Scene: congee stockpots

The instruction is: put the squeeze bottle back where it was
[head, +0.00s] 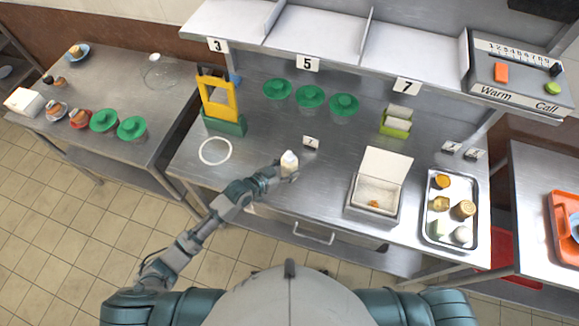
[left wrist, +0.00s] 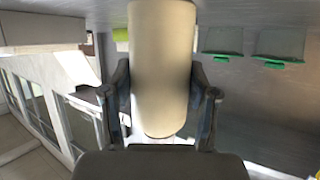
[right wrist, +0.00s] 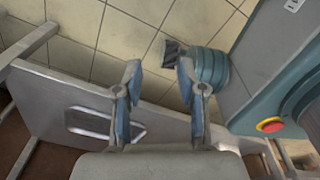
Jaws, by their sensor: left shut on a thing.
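The squeeze bottle (head: 289,160) is a pale, cream-white cylinder over the middle of the steel counter. My left gripper (head: 286,173) is shut on it. In the left wrist view the bottle (left wrist: 162,60) stands between the two fingers; its far end is cut off by the frame's top edge. I cannot tell whether its base touches the counter. A white ring (head: 202,155) lies flat on the counter to the left of the bottle. My right gripper (right wrist: 158,66) shows only in the right wrist view, with its fingers apart and nothing between them.
A yellow-and-green rack (head: 226,125) stands behind the ring. Green-lidded pots (head: 310,97) line the back. An open white box (head: 378,188) and a metal tray (head: 428,222) stand farther right.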

